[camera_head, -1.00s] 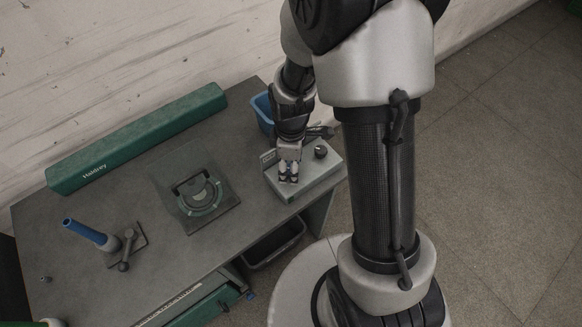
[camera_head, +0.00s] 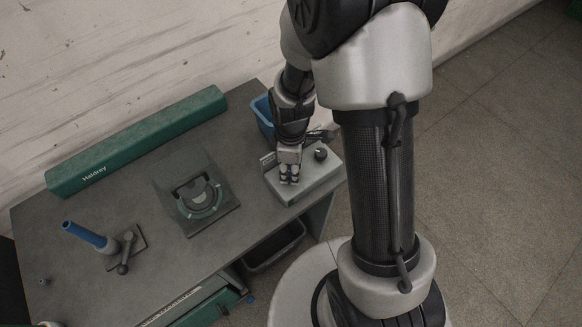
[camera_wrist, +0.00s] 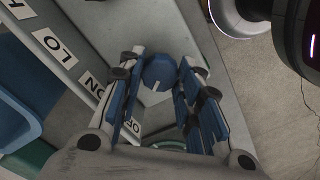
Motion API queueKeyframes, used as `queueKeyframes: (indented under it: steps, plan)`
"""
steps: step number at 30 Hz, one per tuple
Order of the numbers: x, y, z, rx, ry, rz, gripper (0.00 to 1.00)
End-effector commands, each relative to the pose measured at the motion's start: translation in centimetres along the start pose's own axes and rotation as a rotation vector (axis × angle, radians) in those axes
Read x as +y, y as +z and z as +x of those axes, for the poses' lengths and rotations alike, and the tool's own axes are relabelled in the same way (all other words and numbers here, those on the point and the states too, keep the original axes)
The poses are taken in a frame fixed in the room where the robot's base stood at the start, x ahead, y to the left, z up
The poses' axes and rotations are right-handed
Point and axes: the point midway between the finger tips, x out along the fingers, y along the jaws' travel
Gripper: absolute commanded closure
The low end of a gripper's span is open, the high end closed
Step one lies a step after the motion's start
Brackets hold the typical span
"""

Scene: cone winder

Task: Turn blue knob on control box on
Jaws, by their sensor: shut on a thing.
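The control box (camera_head: 318,184) is a grey box on the right end of the table, with a raised label strip at its back. My gripper (camera_head: 289,180) points down at its top face, on the left part. In the wrist view the blue knob (camera_wrist: 159,70) sits between the fingertips of my gripper (camera_wrist: 161,76), which is shut on it. A white pointer line on the knob points toward the bottom of that view, near the label partly reading OFF (camera_wrist: 133,126). The head view hides the blue knob behind the fingers.
A black knob (camera_head: 320,153) stands on the same box, right of my gripper. A blue bin (camera_head: 262,112) is behind the box. A green Haldrey bar (camera_head: 140,142), a round green-grey fixture (camera_head: 199,197) and a blue-handled tool (camera_head: 88,236) lie to the left.

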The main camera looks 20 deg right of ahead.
Motion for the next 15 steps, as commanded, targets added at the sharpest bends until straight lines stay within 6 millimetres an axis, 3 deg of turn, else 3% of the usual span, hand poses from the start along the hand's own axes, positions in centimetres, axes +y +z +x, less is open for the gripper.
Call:
queueKeyframes:
  steps: [15]
  plan:
    - [0.00, 0.00, -0.08, 0.000, 0.000, 0.146, 0.92]
